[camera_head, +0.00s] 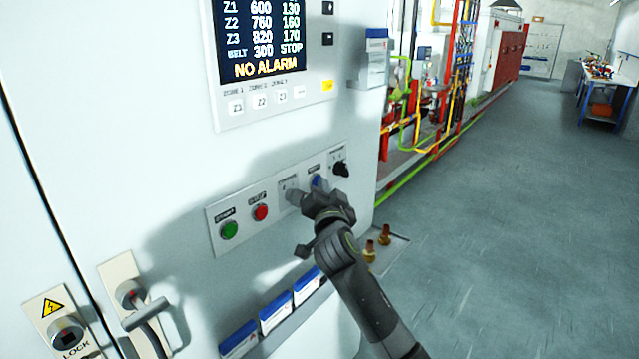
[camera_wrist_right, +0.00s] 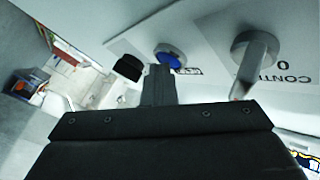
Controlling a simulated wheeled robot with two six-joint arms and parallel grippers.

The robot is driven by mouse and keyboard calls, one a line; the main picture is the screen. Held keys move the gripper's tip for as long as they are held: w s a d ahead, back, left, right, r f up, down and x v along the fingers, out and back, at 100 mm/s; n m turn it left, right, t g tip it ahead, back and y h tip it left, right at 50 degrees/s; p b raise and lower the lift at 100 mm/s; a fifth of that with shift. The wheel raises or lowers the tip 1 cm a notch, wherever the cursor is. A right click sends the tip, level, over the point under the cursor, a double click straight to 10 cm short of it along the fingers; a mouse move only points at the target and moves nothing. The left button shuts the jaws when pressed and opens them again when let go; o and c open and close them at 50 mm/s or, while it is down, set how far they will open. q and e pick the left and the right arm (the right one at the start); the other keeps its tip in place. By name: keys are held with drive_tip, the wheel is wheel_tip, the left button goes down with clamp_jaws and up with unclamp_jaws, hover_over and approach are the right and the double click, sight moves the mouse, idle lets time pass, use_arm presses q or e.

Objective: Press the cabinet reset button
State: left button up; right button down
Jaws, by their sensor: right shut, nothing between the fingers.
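The white cabinet (camera_head: 120,120) fills the left of the head view. Its button panel (camera_head: 270,235) carries a blue button (camera_head: 317,182), partly hidden behind my right gripper (camera_head: 319,192). In the right wrist view the blue button (camera_wrist_right: 170,57) sits in a pale metal ring. The shut, empty fingertips of my right gripper (camera_wrist_right: 158,72) are at the button's lower edge in that view. I cannot tell whether they touch it. My left gripper is out of view.
A green button (camera_head: 229,230), a red button (camera_head: 261,212) and a grey control switch (camera_wrist_right: 256,58) lie along the panel. A black knob (camera_head: 341,169) is right of the blue button. The display (camera_head: 262,40) reads NO ALARM. Open floor (camera_head: 500,220) lies to the right.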

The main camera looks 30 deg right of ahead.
drive_tip(key=shift+r, duration=0.1)
idle(0.7)
drive_tip(key=shift+s+d, duration=0.2)
drive_tip(key=shift+s, duration=0.4)
drive_tip(key=shift+f, duration=0.2)
drive_tip(key=s, duration=0.1)
drive_tip(key=s+d+p, duration=0.1)
drive_tip(key=s, duration=0.1)
drive_tip(key=s+d, duration=0.1)
drive_tip(key=shift+s, duration=0.3)
idle(0.4)
